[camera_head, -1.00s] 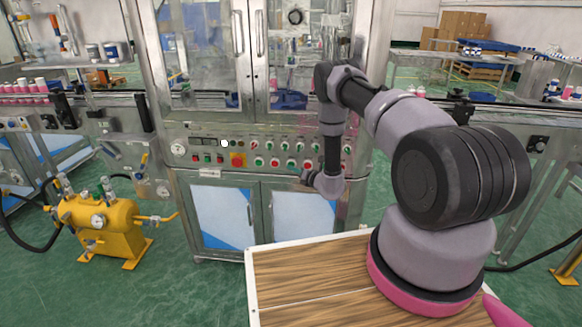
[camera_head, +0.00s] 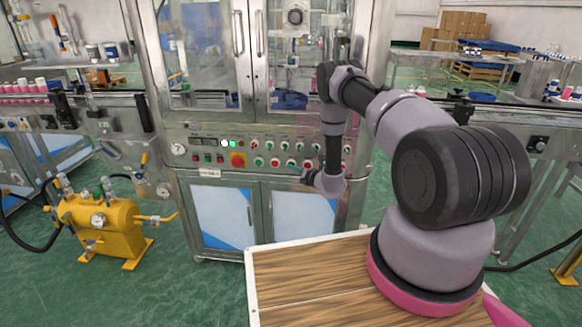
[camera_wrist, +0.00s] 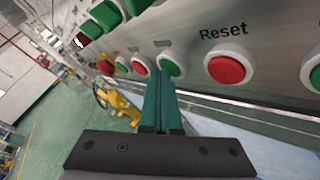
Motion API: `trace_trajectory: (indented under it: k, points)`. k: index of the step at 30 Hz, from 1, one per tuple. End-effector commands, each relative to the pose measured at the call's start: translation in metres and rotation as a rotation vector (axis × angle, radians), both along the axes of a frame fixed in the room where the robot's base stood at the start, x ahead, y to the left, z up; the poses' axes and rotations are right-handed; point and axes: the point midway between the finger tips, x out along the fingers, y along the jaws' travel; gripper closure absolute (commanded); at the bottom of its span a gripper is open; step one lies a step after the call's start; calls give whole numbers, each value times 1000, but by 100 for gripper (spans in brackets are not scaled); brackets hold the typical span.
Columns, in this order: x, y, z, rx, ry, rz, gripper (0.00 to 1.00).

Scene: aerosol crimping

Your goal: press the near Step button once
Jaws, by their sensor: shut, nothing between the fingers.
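The machine's control panel (camera_head: 215,172) carries rows of red and green buttons in the head view. No Step label is readable in either view. In the wrist view my gripper (camera_wrist: 167,78) is shut, its teal fingers together and empty. The fingertips are at the lower edge of a green button (camera_wrist: 169,62) and overlap it in the picture; I cannot tell whether they touch. A red button (camera_wrist: 227,67) labelled Reset is to the right of it. In the head view my gripper (camera_head: 297,169) is small, in front of the lower button row.
A yellow square with a red button (camera_head: 238,160) is on the panel, left of my gripper. Another green button (camera_wrist: 314,72) is at the wrist view's right edge. Cabinet doors (camera_head: 222,215) are below the panel. A yellow tank (camera_head: 100,225) stands on the floor to the left.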

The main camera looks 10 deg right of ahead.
Motion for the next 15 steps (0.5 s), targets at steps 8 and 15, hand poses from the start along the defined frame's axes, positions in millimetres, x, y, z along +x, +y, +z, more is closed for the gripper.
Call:
trace_trajectory:
  k: [8,15]
  points:
    - [-9,2,1,2,0,-2,100]
    - [-15,5,1,1,-1,0,100]
